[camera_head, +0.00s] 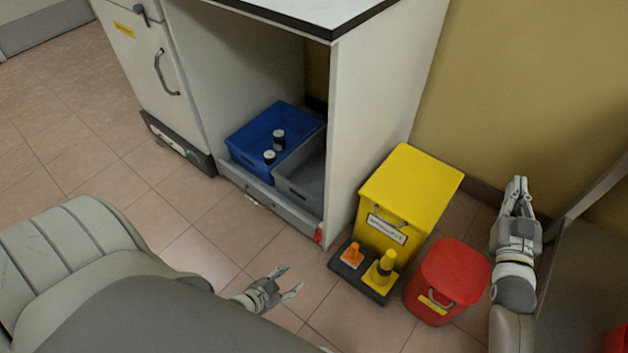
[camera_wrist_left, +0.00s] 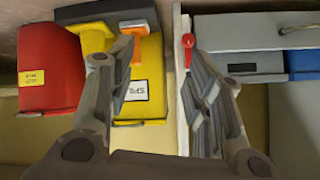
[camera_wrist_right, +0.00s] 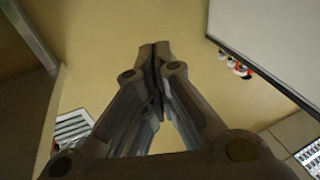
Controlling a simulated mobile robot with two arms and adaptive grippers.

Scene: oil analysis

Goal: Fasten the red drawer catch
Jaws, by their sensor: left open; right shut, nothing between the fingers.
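The red drawer catch (camera_head: 318,235) is a small red piece at the right end of the low grey drawer (camera_head: 262,197) under the open cabinet bay. In the left wrist view the catch (camera_wrist_left: 188,42) looks like a short lever with a rounded end, beside the grey drawer (camera_wrist_left: 245,62). My left gripper (camera_head: 290,281) is open and empty, in front of the cabinet and apart from the catch. In the left wrist view its fingers (camera_wrist_left: 160,58) are spread, with the catch near the right fingertip. My right gripper (camera_head: 518,184) is shut and empty, far right by the wall.
A yellow bin (camera_head: 420,195), a red bin (camera_head: 452,272) and a black tray (camera_head: 345,268) with orange and yellow pieces stand to the right. Floor before the drawer is clear.

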